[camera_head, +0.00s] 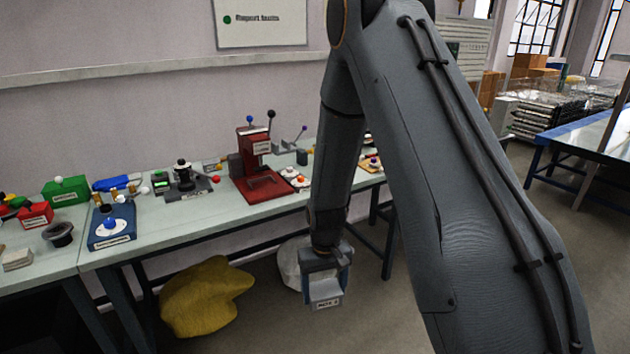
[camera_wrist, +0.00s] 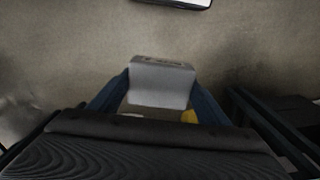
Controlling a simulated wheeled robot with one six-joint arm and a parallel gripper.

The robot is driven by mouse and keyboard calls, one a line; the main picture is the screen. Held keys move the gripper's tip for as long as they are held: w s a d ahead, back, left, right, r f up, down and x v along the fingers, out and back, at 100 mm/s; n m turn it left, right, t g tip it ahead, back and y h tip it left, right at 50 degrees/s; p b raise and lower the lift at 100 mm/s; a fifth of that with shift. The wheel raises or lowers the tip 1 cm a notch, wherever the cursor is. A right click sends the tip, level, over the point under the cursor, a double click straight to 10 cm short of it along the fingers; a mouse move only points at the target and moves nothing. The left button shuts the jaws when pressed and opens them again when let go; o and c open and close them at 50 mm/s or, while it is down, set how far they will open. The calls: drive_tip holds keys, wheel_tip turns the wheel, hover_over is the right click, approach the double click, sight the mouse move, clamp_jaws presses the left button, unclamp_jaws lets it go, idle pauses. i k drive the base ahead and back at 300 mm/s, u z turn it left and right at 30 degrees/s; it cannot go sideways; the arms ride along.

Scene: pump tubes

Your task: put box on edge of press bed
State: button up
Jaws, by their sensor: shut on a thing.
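A small light-grey box (camera_head: 325,292) with a dark-lettered label hangs in my gripper (camera_head: 326,272), in front of the bench and below the level of its top. My gripper is shut on the box, with one finger on each side. In the wrist view the box (camera_wrist: 161,82) sits between the two blue-grey fingers, over the floor. The red press (camera_head: 253,150) stands on the bench to the upper left of my gripper. Its red flat bed (camera_head: 267,188) faces the bench front and looks bare. My gripper is well apart from the press.
The bench top (camera_head: 205,212) holds a blue device (camera_head: 112,228), a black-and-grey fixture (camera_head: 184,180) and small parts beside the press. A yellow sack (camera_head: 205,297) and a whitish sack (camera_head: 291,262) lie under the bench. Floor before the bench is open.

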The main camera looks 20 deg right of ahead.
sight(269, 192)
drive_tip(key=z, duration=1)
drive_tip(key=i, duration=1.2)
drive_tip(key=u, duration=0.75)
